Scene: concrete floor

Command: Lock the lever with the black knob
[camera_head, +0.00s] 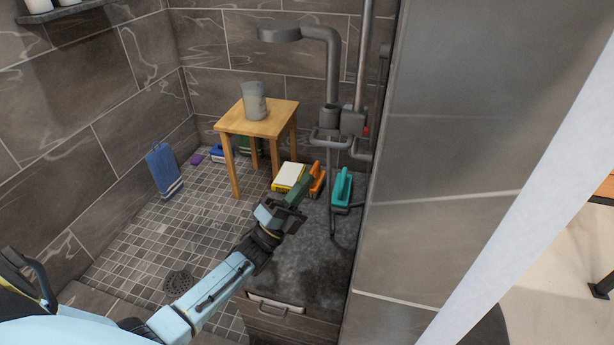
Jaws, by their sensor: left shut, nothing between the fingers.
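I cannot make out a lever with a black knob in this view. The nearest fixture is a grey shower mixer (341,122) on a vertical pipe, with a small red part (366,131) at its right side. My left gripper (287,209) is in the middle of the view, at the end of an arm coming from the lower left. It is shut and empty, over the left part of a dark stone ledge (318,245). A dark green object (301,190) shows just beyond its fingers; whether they touch is unclear. My right gripper is not in view.
Orange (317,178) and teal (342,188) brushes and a yellow-and-white block (289,177) are near the ledge's back. A tiled wall (440,150) bounds the right; tiled floor (185,220) lies open at left.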

